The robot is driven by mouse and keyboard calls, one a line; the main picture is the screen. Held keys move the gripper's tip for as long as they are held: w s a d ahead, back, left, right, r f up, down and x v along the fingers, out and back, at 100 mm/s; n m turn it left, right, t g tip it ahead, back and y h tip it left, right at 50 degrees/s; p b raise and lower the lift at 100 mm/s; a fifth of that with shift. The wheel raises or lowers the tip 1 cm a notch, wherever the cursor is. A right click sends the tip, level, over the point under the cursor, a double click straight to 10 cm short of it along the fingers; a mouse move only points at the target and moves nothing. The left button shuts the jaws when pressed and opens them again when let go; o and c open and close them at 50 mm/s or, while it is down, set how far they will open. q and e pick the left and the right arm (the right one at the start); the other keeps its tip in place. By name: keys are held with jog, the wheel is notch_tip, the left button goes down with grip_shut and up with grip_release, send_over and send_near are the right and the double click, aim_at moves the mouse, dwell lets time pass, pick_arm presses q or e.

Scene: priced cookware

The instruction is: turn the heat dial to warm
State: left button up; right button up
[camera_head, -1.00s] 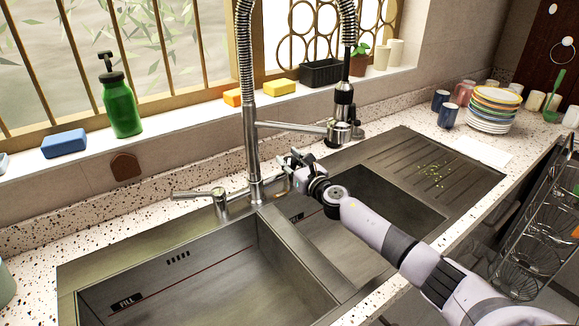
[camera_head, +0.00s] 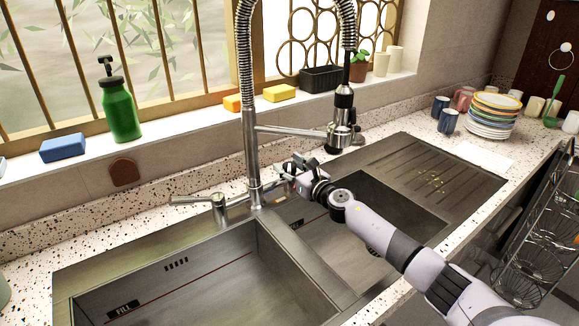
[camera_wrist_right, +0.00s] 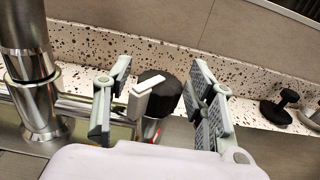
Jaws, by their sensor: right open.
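The heat dial appears to be the black round knob (camera_wrist_right: 165,92) with a white pointer bar (camera_wrist_right: 148,92) in the right wrist view. A bit of red shows below it. My right gripper (camera_wrist_right: 158,105) is open, with one finger on each side of the knob and pointer; I cannot tell whether either finger touches. In the head view my right gripper (camera_head: 286,170) is just right of the faucet column, at the back of the sink, and it hides the dial there. The warm mark cannot be read. My left gripper is not in view.
The steel faucet column (camera_head: 251,130) rises close beside the right gripper, with its side arm (camera_head: 290,130) above. A lever handle (camera_head: 195,200) sticks out left. The sink basins (camera_head: 190,285) lie in front. Cups and stacked plates (camera_head: 493,115) stand far right.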

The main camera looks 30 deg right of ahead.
jog(key=s+d, duration=0.1)
jog(key=s, duration=1.1)
jog(key=shift+d, duration=0.35)
